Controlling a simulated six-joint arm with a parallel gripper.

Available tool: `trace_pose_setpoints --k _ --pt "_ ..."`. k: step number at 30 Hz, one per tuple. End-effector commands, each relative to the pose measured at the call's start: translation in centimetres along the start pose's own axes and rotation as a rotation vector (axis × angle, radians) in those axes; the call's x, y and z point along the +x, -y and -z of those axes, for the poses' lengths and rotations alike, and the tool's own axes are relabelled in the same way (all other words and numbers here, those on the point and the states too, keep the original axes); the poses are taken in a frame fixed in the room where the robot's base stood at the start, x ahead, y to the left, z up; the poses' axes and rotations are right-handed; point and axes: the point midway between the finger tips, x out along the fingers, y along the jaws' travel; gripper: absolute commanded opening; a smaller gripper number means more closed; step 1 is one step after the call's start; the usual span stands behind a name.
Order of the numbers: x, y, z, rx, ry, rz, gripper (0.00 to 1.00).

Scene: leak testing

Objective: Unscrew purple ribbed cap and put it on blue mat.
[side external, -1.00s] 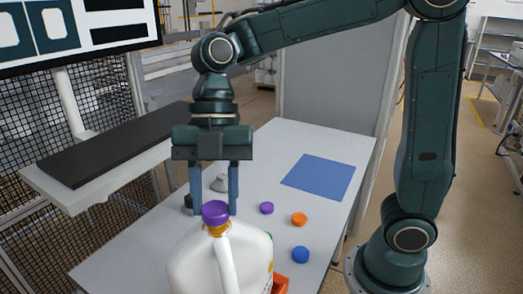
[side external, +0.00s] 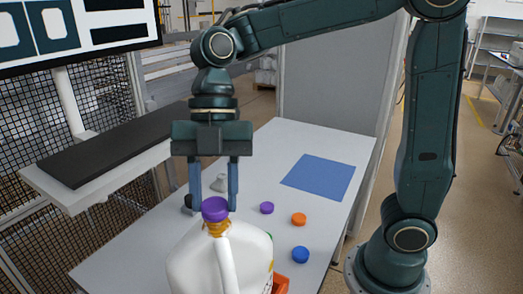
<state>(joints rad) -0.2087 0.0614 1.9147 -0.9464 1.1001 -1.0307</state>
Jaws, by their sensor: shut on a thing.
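The purple ribbed cap (side external: 215,209) sits at the neck of a white jug (side external: 208,262) at the bottom of the view. An orange-brown ring shows on the neck just below the cap. My gripper (side external: 214,203) points straight down over the jug, its two blue-grey fingers on either side of the cap and shut on it. Whether the cap is still on the thread cannot be told. The blue mat (side external: 319,177) lies flat and empty on the table to the right and farther back.
Loose caps lie on the white table (side external: 300,142): a purple one (side external: 267,208), an orange one (side external: 299,219) and a blue one (side external: 300,255). A green one is partly hidden behind the jug. An orange container (side external: 281,284) stands beside the jug. Small grey and dark items sit behind my fingers.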

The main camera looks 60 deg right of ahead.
Motion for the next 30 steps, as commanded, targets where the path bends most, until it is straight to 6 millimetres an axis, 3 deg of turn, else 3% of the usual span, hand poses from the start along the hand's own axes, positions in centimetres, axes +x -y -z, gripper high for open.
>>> trace_pose_setpoints --k 20,30 --pt "-0.6 0.0 0.2 0.0 0.001 -0.001 0.0" --pt "-2.0 -0.1 0.8 -0.001 0.0 -0.001 0.0"
